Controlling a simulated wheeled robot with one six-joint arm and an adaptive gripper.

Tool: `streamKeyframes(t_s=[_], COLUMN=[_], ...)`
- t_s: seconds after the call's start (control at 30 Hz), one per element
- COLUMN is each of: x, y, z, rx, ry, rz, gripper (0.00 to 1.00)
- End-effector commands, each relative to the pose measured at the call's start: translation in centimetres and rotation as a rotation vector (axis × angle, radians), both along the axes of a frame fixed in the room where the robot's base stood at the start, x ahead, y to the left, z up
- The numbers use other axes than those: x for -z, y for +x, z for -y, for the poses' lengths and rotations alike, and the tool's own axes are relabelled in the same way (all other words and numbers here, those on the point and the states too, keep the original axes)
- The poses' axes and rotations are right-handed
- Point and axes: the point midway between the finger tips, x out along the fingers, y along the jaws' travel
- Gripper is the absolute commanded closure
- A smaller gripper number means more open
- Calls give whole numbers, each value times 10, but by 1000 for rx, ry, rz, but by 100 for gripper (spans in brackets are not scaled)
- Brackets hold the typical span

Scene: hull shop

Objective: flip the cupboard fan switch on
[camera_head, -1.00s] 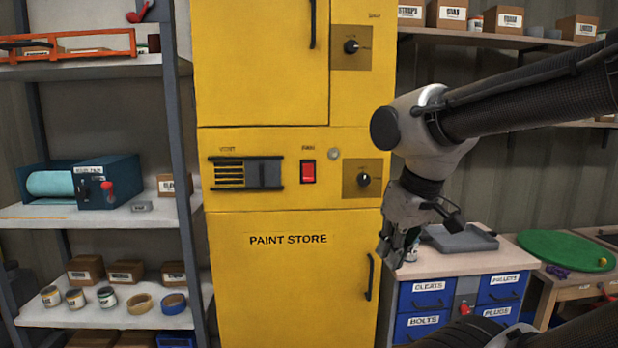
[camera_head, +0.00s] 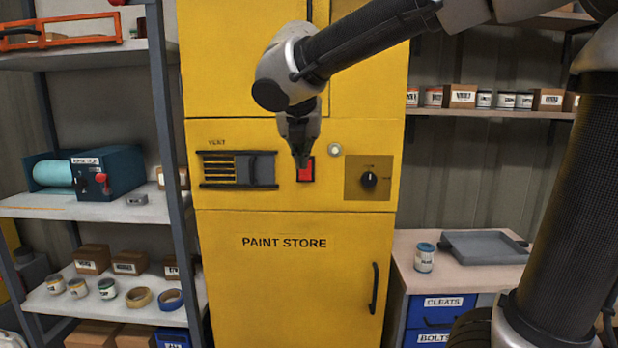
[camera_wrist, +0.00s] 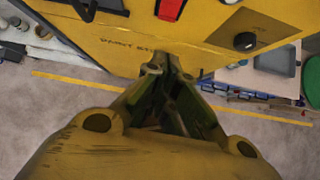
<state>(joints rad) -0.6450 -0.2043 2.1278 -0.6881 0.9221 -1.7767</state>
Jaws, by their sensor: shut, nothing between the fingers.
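The yellow paint store cupboard (camera_head: 290,290) stands upright in the middle of the head view. The red fan switch (camera_head: 306,174) is a rocker in a dark frame on its middle panel. My gripper (camera_head: 301,163) is shut and empty, with its tips in front of the switch's upper part, partly hiding it and the label above. I cannot tell whether the tips touch it. In the wrist view the red switch (camera_wrist: 170,8) shows at the top edge, beyond the shut fingertips (camera_wrist: 165,60). A round pale lamp (camera_head: 334,149) sits right of the switch.
A slatted vent (camera_head: 222,170) with a slider is left of the switch. A black knob (camera_head: 369,180) on a brown plate is to the right. Shelves (camera_head: 60,207) stand at left; a bench with a grey tray (camera_head: 484,247) and a can (camera_head: 425,257) stands at right.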

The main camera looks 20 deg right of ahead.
Motion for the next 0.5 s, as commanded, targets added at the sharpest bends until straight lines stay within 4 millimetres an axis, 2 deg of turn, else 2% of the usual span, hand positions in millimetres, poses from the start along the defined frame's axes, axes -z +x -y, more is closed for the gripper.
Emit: streamKeyframes(t_s=[0.5], x=[3], y=[1], z=[1], rx=[-50], ry=[-36], rz=[-15], gripper=[100])
